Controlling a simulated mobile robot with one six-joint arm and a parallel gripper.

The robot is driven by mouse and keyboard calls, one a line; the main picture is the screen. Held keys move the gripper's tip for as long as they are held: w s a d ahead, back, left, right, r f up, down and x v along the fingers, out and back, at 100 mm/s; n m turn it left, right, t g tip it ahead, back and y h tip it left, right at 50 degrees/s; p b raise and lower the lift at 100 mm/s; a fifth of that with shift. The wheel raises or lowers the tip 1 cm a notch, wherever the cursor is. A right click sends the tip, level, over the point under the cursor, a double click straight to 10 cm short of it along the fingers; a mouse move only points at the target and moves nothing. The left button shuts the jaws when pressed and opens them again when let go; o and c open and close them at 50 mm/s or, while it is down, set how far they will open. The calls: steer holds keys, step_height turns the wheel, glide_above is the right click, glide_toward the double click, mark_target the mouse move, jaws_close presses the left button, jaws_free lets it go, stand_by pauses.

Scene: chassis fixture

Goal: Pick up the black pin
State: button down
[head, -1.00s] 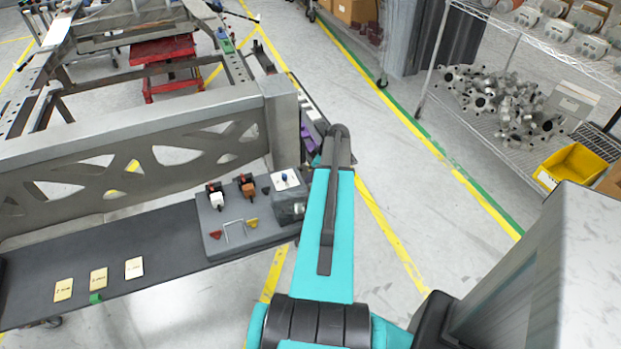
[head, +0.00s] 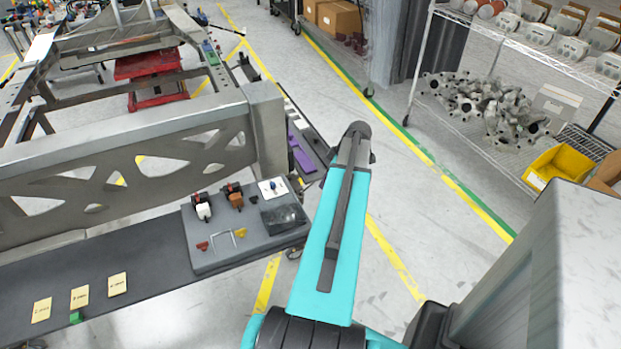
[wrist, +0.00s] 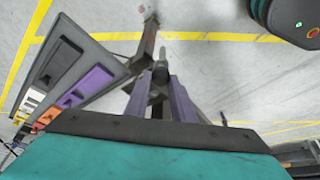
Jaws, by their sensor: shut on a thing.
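My gripper (wrist: 160,92) shows at the lower middle of the wrist view, with purple-grey fingers closed around a small dark pin. The black pin (wrist: 162,70) points up the picture between the fingertips, and its lower part is hidden by the fingers. In the head view my teal arm hides the gripper and the pin.
A grey panel (head: 210,258) with small parts lies left of my arm. Behind it a tray with a purple insert (head: 300,150) sits by the metal chassis frame (head: 150,120); the purple insert (wrist: 92,82) also shows in the wrist view. A wire shelf (head: 470,130) stands right.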

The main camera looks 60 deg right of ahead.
steer(key=s+d+b, duration=0.1)
steer(key=s, duration=0.7)
steer(key=shift+d+r, duration=0.1)
steer(key=shift+r, duration=0.1)
stand_by(0.4)
step_height(320, 180, up, 8)
steer(key=p, duration=0.4)
steer(key=shift+f, duration=0.2)
stand_by(1.1)
stand_by(0.4)
